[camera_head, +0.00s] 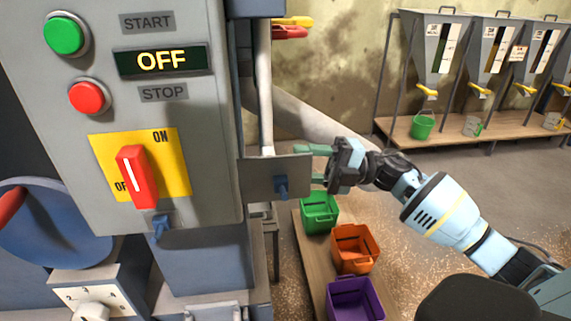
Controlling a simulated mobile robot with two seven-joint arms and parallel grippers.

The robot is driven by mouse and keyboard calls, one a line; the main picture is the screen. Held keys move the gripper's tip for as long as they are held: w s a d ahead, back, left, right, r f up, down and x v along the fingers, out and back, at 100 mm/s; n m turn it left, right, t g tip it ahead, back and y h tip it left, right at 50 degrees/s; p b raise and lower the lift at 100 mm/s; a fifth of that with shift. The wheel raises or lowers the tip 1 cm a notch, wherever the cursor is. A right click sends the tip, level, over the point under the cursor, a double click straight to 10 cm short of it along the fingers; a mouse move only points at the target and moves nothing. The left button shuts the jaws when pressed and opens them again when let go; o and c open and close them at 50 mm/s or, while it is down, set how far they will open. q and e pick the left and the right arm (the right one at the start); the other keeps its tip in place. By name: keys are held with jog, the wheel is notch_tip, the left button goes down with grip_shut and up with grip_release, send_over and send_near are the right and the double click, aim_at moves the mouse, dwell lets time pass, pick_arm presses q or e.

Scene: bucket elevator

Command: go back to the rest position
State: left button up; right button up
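My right gripper (310,164) comes in from the right, its two green-tipped fingers apart with nothing between them. It is just right of a grey metal plate (262,180) with a blue knob, on the side of the control cabinet (60,140). I cannot tell whether the fingers touch the plate. My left gripper is out of view. The cabinet's display (162,60) reads OFF. A red rotary handle (137,178) on a yellow plate stands roughly upright between the ON and OFF labels.
Green (320,212), orange (355,248) and purple (355,298) bins stand on a low wooden bench below my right gripper. A green start button (64,36) and red stop button (87,97) are on the cabinet. Hoppers (437,50) stand at the back right. Floor between is open.

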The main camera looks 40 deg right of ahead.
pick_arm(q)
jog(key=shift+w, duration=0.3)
pick_arm(e)
jog(key=shift+s+d, duration=0.15)
jog(key=shift+d, duration=0.2)
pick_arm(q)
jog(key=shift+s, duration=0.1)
